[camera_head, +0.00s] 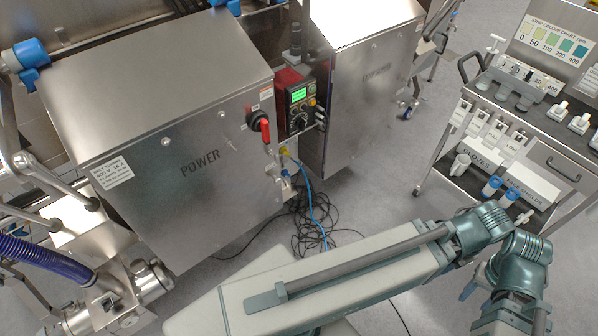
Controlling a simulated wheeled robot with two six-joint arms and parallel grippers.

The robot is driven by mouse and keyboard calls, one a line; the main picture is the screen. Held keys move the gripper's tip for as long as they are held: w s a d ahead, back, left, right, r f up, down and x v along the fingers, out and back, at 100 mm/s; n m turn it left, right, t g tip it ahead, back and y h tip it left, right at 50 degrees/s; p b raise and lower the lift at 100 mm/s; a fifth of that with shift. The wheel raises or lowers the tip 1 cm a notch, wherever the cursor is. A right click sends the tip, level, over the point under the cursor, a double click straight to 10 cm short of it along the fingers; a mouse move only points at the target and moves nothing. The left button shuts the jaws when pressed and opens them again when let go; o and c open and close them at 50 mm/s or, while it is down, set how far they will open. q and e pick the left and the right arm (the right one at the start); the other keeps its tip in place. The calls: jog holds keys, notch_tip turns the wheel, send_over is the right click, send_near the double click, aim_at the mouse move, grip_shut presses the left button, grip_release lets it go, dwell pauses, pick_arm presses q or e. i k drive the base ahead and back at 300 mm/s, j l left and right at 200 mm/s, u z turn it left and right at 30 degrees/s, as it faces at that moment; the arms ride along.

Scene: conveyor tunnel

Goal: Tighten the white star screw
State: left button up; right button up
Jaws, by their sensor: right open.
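I cannot make out a white star screw in this view. Small round fasteners (166,142) show on the front of the steel cabinet marked POWER (215,195), too small to tell their shape. My right arm crosses the lower right, with a pale link and teal joints. My right gripper (510,318) is at the bottom right, open, partly cut off by the frame and far from the cabinet. My left gripper is not in view.
Loose black cables (312,235) lie on the floor. A trolley (540,165) stands right. Steel pipework (115,290) fills the lower left.

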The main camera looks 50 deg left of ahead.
aim_at(286, 163)
jog(key=i+l+u, duration=0.1)
jog(key=u, duration=1.9)
